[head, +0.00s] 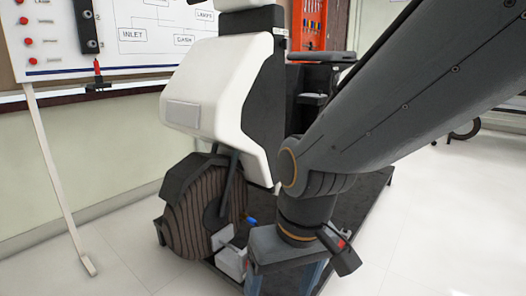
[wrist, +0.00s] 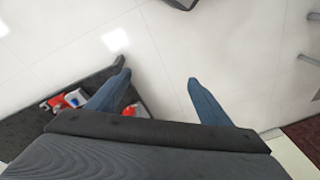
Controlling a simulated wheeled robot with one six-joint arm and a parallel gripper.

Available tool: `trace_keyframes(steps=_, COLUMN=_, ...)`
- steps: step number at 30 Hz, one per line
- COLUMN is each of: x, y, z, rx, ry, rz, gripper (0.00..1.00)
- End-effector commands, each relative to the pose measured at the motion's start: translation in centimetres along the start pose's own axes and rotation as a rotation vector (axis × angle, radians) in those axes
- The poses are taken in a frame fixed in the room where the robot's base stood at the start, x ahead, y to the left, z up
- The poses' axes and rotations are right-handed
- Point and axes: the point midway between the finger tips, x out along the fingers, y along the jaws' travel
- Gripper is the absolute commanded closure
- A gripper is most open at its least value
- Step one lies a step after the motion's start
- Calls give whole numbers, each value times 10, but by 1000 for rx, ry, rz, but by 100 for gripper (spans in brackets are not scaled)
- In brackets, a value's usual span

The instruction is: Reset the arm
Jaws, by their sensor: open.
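My gripper (wrist: 156,84) shows in the wrist view with its two blue fingers spread wide apart. Nothing is between them but pale floor. In the head view my arm comes in from the upper right, bends at the elbow and ends low in the middle. There my gripper (head: 285,277) points down in front of the chassis rig's dark base, its fingertips cut off by the lower edge.
The chassis rig has a white panel (head: 218,85), a ribbed brown wheel (head: 190,215) and a dark base plate (head: 365,205). A small white box (head: 232,262) sits close left of my gripper. A whiteboard (head: 140,35) stands at the upper left. Tiled floor (head: 440,235) is clear at right.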

Motion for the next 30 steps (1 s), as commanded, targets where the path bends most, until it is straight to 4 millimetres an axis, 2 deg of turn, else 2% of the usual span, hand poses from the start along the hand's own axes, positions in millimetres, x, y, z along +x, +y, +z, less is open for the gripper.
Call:
trace_keyframes(steps=1, x=-3, y=-10, z=4, rx=-24, ry=-7, rz=-9, gripper=27)
trace_keyframes(steps=6, x=-11, y=-36, z=18, rx=-81, ry=-31, rz=-35, gripper=27)
trace_keyframes(steps=13, x=-22, y=-63, z=37, rx=-146, ry=-62, rz=-62, gripper=27)
trace_keyframes(steps=26, x=-57, y=-43, z=31, rx=-73, ry=-61, rz=-32, gripper=27)
trace_keyframes(steps=30, x=-76, y=-34, z=30, rx=-41, ry=-62, rz=-19, gripper=27)
